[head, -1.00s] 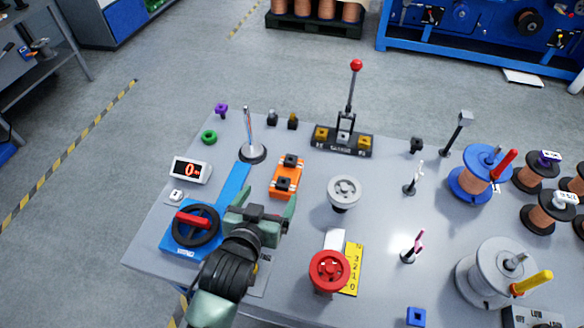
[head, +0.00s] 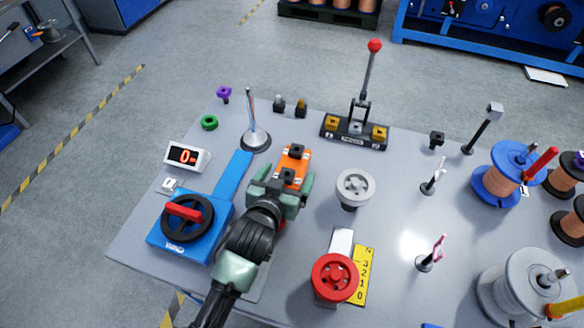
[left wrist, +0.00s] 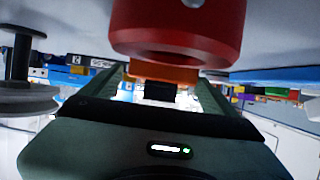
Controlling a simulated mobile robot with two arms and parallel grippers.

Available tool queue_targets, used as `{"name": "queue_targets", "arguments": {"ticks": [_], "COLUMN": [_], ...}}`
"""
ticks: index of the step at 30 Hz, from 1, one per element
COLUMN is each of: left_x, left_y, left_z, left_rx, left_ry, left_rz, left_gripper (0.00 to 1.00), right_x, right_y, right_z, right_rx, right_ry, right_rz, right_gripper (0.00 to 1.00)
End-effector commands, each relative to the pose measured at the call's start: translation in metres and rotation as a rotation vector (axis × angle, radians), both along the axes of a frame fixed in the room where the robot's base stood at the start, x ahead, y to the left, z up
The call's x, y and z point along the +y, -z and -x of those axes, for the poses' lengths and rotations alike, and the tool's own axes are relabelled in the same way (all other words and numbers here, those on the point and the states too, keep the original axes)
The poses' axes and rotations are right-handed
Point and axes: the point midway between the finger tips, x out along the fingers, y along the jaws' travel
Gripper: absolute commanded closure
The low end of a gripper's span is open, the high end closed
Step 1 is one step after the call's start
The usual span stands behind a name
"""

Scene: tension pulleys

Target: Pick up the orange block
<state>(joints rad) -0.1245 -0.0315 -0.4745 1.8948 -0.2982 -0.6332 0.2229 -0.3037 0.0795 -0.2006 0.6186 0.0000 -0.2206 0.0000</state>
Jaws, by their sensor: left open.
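The orange block (head: 293,166), with black parts on top, lies on the grey table near its middle left. My left gripper (head: 283,184) is open at the block's near end, with its green fingers on either side of that end. In the left wrist view the orange block (left wrist: 165,73) shows between the far ends of the open fingers (left wrist: 162,88). A large red round thing (left wrist: 180,28) covers part of the block there. I cannot tell whether the fingers touch the block. My right gripper is not in view.
A grey pulley (head: 355,187) stands close right of the gripper, and a red pulley (head: 335,276) is nearer me. A blue base with a black wheel (head: 187,223) is at left. A lever stand (head: 353,131) and a cone-footed rod (head: 255,139) stand behind.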

Motion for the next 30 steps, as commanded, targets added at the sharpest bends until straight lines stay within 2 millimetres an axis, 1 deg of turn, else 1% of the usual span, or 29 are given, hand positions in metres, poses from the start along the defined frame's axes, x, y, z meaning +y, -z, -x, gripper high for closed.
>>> {"name": "queue_targets", "arguments": {"ticks": [1,4,7,12,13,22,23,30], "left_x": [-0.002,-0.006,-0.007,-0.007,-0.007,-0.007,-0.007,-0.007], "left_y": [0.003,0.007,0.009,0.009,0.009,0.009,0.007,0.006], "left_z": [-0.008,-0.017,-0.020,-0.020,-0.020,-0.020,-0.021,-0.021], "left_rx": [-0.001,-0.001,-0.001,0.000,0.000,0.000,-0.004,-0.004], "left_ry": [0.000,0.000,0.000,0.000,0.000,0.000,0.001,0.001], "left_rz": [0.000,0.000,0.001,0.001,0.001,0.000,0.003,0.003], "left_gripper": [0.11,0.11,0.11,0.11,0.14,0.97,1.00,1.00], "right_x": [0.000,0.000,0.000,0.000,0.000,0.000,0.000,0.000], "right_y": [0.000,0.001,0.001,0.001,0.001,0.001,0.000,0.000], "right_z": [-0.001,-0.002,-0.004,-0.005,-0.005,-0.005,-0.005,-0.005], "right_rx": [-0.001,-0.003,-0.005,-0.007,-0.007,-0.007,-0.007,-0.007], "right_ry": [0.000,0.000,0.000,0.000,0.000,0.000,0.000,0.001], "right_rz": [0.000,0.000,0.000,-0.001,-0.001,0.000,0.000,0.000], "right_gripper": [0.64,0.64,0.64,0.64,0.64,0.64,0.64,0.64]}}
